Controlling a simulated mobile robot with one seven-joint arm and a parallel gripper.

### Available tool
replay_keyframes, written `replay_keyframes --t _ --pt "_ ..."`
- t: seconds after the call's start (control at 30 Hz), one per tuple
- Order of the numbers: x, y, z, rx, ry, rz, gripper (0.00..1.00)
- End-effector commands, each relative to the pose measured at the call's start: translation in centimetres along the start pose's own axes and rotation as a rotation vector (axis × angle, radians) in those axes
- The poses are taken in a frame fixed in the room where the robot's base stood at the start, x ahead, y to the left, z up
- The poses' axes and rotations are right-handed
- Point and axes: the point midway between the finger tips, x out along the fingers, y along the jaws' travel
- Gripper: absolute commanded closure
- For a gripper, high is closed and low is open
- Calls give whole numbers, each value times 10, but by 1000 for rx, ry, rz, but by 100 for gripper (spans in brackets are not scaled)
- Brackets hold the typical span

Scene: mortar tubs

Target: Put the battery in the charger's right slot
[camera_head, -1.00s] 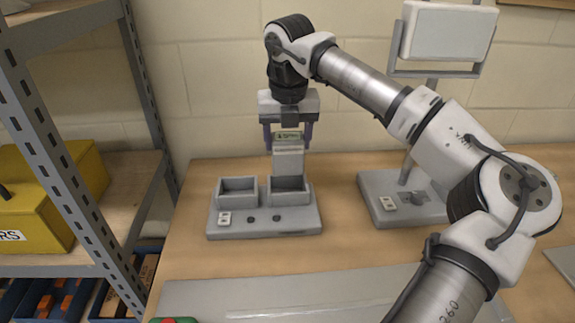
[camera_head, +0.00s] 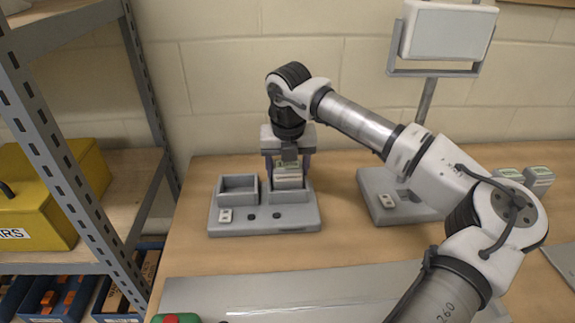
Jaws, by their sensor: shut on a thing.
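The charger (camera_head: 265,228) is a grey block with two open slots on the wooden bench. The left slot (camera_head: 238,188) is empty. My gripper (camera_head: 288,172) is over the right slot (camera_head: 291,196), shut on the battery (camera_head: 289,180). The battery is a light grey block with a green label near its top. It is upright, with its lower part down inside the right slot, hidden behind the slot's front wall. Whether it touches the slot's floor cannot be seen.
Two similar blocks with green labels (camera_head: 538,178) stand at the right, behind my arm. A grey stand with a screen (camera_head: 446,32) is right of the charger. A metal shelf with a yellow box (camera_head: 45,200) is at the left. A grey plate (camera_head: 300,290) lies in front.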

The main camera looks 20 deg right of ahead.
Motion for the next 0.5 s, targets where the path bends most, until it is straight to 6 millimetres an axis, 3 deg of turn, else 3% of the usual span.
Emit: replay_keyframes --t 0.03,0.2,0.5 --pt "1 0 0 0 0 0 36" --pt "1 0 0 0 0 0 17" --pt "-2 0 0 0 0 0 17"
